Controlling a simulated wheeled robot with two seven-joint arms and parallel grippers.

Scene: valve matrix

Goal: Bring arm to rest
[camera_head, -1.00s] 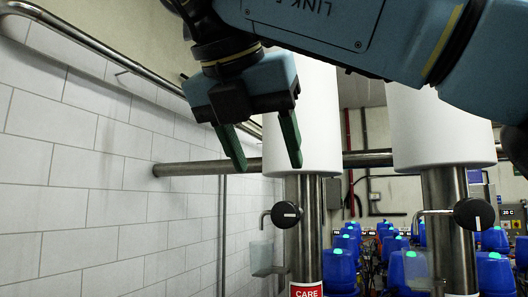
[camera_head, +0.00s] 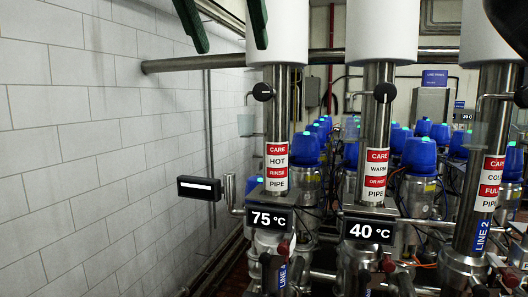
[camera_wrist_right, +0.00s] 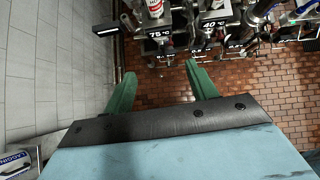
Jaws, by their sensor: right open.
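My right gripper (camera_head: 222,22) shows at the top of the head view as two dark green fingers, spread apart with nothing between them. Its body is cut off by the top edge. In the right wrist view its green fingers (camera_wrist_right: 158,88) are also apart and empty, with brick floor and pipework beyond them. A dark rounded part at the top right corner of the head view seems to be part of my arm. My left gripper is not in view.
Steel pipes with white sleeves stand ahead; one carries a 75 °C display (camera_head: 268,220), another a 40 °C display (camera_head: 369,231). Blue-capped valves (camera_head: 420,153) fill the back. A tiled wall (camera_head: 75,150) runs along the left, with a horizontal pipe (camera_head: 195,63). The brick floor (camera_wrist_right: 270,95) looks clear.

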